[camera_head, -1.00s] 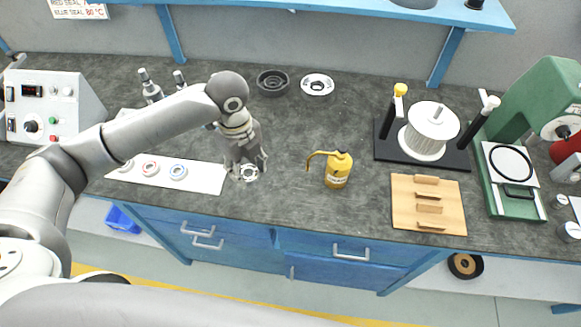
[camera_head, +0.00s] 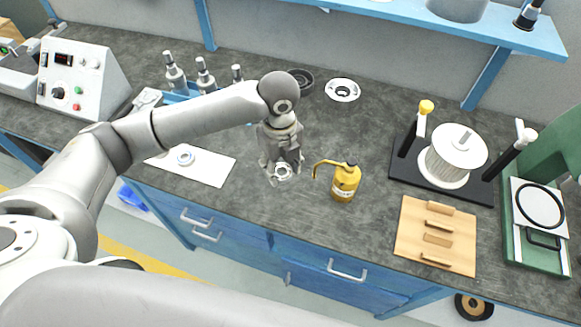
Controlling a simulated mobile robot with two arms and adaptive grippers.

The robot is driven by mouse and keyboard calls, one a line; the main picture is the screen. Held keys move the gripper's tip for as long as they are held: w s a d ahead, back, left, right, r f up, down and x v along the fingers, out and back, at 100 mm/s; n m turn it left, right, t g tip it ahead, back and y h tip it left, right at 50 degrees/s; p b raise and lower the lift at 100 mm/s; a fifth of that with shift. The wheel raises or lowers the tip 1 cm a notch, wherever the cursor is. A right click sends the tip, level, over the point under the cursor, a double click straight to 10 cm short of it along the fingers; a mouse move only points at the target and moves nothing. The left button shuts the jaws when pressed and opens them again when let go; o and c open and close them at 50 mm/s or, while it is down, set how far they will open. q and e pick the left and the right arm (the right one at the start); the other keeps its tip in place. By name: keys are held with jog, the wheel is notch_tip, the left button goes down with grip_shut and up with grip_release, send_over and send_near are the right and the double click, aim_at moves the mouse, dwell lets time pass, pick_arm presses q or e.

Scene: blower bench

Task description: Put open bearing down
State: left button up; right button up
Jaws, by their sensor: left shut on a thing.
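My left gripper (camera_head: 283,170) points down over the bench, left of the yellow oil can. It is shut on the open bearing (camera_head: 283,172), a small metallic ring between its fingertips, low near the bench top. I cannot tell whether the bearing touches the bench. My right gripper is not in view.
A yellow oil can (camera_head: 345,182) stands close to the right of the gripper. A dark round housing (camera_head: 302,80) and a pale flanged part (camera_head: 342,90) lie behind. The bench front is clear.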

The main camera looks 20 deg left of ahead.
pick_arm(q)
jog(key=w+f, duration=0.4)
jog(key=shift+w+d+f, duration=0.1)
jog(key=shift+d+f, duration=0.05)
jog(key=shift+f, duration=0.1)
jog(key=shift+w+f+p, duration=0.4)
jog(key=shift+w+f, duration=0.3)
jog(key=shift+f, duration=0.25)
notch_tip(320, 180, down, 2)
jog(key=shift+f+p, duration=0.15)
jog(key=shift+p, duration=0.35)
jog(key=shift+f, duration=0.25)
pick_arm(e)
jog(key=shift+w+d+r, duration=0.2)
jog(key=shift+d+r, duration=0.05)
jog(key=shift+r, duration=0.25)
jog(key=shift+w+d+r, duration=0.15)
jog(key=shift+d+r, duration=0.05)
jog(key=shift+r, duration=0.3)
pick_arm(q)
jog(key=shift+f, duration=0.15)
jog(key=o, duration=1)
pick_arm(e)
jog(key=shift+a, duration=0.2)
